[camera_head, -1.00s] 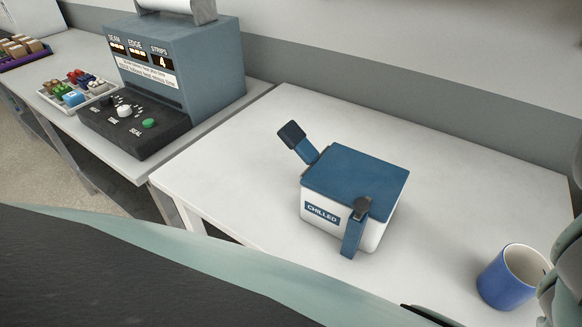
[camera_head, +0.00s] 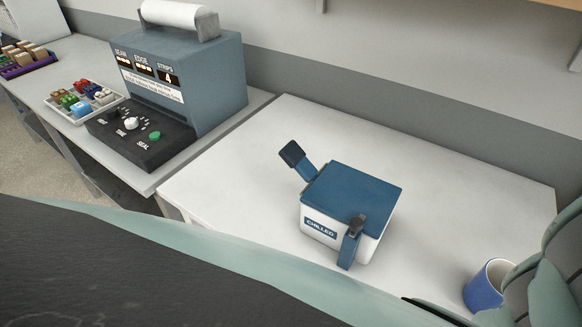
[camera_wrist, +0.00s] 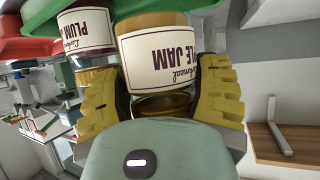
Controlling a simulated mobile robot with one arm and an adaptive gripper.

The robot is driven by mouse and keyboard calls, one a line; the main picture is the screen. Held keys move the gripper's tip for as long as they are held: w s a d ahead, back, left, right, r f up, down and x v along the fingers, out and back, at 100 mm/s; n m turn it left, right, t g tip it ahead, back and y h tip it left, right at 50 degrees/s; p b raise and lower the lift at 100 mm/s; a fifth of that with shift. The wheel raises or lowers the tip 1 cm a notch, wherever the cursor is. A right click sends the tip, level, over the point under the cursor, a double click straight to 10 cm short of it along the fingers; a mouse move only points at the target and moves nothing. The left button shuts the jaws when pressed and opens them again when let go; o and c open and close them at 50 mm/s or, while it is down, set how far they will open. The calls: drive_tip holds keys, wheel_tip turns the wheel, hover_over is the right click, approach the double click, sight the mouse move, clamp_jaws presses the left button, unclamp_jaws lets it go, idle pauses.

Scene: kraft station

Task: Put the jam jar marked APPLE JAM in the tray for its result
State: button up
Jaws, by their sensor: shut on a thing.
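In the wrist view, the jam jar (camera_wrist: 160,62) has a cream label on which "LE JAM" can be read upside down; the start of the word is cut off. It is amber, with a gold rim at one end. My gripper (camera_wrist: 158,88) has its yellow fingers closed on either side of it. A second jar (camera_wrist: 88,30), labelled PLUM, stands close beside it at the left. The head view does not show the jar or my fingers.
In the head view, a blue-lidded box marked CHILLED (camera_head: 350,195) stands on the white table (camera_head: 450,170). A blue mug (camera_head: 484,290) is at the right, partly behind my arm. A sealing machine (camera_head: 190,85), small-parts tray (camera_head: 125,98) and purple tray (camera_head: 45,66) are left.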

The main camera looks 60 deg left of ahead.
drive_tip(key=shift+w+a+r, duration=0.1)
drive_tip(key=shift+w+a, duration=0.15)
drive_tip(key=shift+a, duration=0.15)
drive_tip(key=shift+f, duration=1.85)
drive_tip(key=shift+f, duration=0.15)
drive_tip(key=o, duration=1.3)
drive_tip(key=v, duration=1.2)
drive_tip(key=shift+b, duration=0.35)
